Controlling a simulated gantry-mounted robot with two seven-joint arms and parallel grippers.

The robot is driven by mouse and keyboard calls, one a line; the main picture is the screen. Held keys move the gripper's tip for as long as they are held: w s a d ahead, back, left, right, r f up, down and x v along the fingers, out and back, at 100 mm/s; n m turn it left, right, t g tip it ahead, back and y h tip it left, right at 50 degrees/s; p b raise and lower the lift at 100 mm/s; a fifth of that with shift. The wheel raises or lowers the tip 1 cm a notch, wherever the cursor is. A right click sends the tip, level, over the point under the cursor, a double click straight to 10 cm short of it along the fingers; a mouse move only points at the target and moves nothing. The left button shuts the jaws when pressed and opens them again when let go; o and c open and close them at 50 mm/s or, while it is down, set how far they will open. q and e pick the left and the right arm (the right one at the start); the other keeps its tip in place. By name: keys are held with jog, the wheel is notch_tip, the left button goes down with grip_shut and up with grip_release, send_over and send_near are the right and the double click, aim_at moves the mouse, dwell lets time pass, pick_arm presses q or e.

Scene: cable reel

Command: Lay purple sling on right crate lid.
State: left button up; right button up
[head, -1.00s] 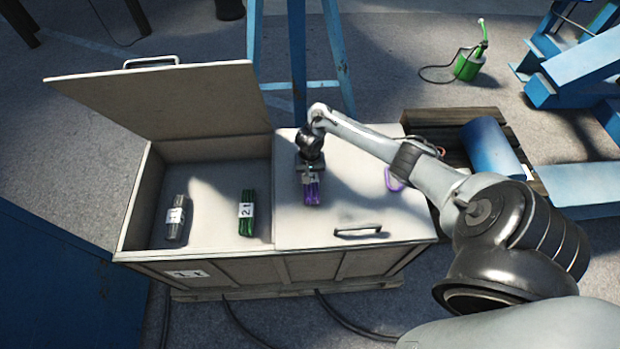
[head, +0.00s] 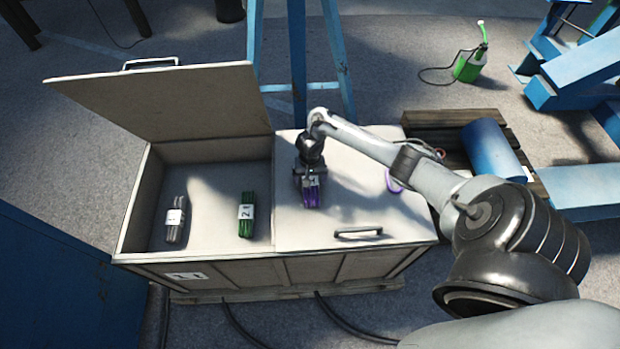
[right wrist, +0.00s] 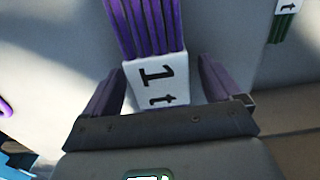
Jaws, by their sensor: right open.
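The purple sling (head: 311,193) is a folded bundle with a white label, lying on the closed right crate lid (head: 353,200). In the right wrist view its purple strands (right wrist: 146,28) run to the top edge, and the label reads "1 t". I cannot tell how far below the fingertips the sling lies. My left gripper is not in view.
The crate's left lid (head: 165,105) stands open. Inside lie a grey sling (head: 174,222) and a green sling (head: 246,213). A purple loop (head: 393,182) is at the right lid's right edge. A lid handle (head: 358,233) is in front. Blue stand legs (head: 297,60) rise behind.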

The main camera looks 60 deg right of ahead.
notch_tip(320, 180, up, 11)
jog(key=p, duration=0.8)
jog(key=a+f+n+t, duration=0.3)
jog(key=a+n, duration=0.6)
jog(key=a, duration=1.2)
jog(key=s+a+r+n, duration=0.2)
jog(key=s+a+r, duration=0.1)
jog(key=s+r, duration=0.4)
jog(key=s+a+r+n, duration=0.2)
jog(key=s+a+r, duration=0.2)
jog(key=s+r, duration=0.3)
jog(key=shift+s+r+t, duration=0.3)
jog(key=shift+s, duration=0.2)
